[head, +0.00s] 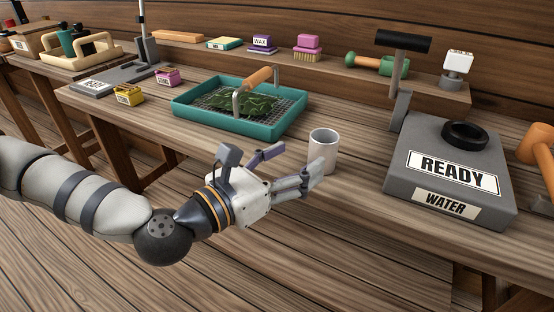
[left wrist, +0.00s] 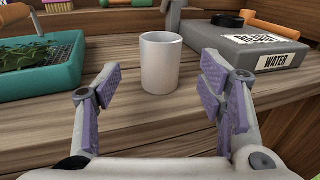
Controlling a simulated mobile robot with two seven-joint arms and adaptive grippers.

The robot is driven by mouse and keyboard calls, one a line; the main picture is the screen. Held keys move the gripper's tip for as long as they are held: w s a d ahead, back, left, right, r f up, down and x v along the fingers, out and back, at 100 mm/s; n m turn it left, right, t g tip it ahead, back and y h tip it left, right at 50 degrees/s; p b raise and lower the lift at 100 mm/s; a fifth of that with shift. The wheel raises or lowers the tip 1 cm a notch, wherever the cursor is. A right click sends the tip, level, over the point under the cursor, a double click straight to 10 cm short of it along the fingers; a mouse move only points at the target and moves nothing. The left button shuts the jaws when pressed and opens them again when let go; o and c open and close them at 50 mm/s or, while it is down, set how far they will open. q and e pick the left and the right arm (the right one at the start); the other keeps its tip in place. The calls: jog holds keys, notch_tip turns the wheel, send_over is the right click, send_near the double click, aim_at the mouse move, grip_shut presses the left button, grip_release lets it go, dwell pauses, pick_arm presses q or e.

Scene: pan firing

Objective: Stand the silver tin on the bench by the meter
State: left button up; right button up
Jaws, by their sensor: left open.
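A pale grey, open-topped tin (head: 322,152) stands upright on the wooden bench (head: 345,205) near its front edge. It also shows in the left wrist view (left wrist: 160,66), centred ahead of the fingers. My left gripper (head: 299,160) is open and empty, low over the front of the bench, its two purple-padded fingers (left wrist: 162,85) spread to either side of the tin's line. I see no clear contact with the tin. A grey box (head: 375,176) with READY and WATER labels stands to the right of the tin; I cannot tell if it is the meter. My right gripper is out of view.
A teal tray (head: 200,128) with a mesh, dark green leaves and an orange-handled tool stands left of the tin. A raised back shelf holds brushes and blocks. Bare bench separates tin and grey box.

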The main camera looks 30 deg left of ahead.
pick_arm(q)
jog(key=s+a+r+p, duration=0.1)
jog(key=s+r+p, duration=0.1)
jog(key=s+r, duration=0.15)
jog(key=s+d+f+m+g+h, duration=0.1)
jog(key=s+d+f+m+g, duration=0.4)
jog(key=f, duration=0.3)
jog(key=s+d+f+m+g+h, duration=0.25)
jog(key=s+d+f+m, duration=0.35)
jog(key=f, duration=0.3)
jog(key=s+d+f+m+g+y, duration=0.1)
jog(key=s+f+m+g+y, duration=0.1)
jog(key=s+f+m+g, duration=0.6)
jog(key=s+a+f+m+g+y, duration=0.1)
jog(key=s+a+f+m+y, duration=0.2)
jog(key=s+a+m, duration=0.3)
jog(key=s+a+f+m+g+y, duration=0.2)
jog(key=s+a+f+m+y, duration=0.1)
jog(key=s+a+m, duration=0.4)
jog(key=a+y, duration=0.1)
jog(key=a, duration=0.2)
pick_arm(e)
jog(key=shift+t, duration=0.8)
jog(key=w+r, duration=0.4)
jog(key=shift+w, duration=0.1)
pick_arm(q)
jog(key=shift+f, duration=0.1)
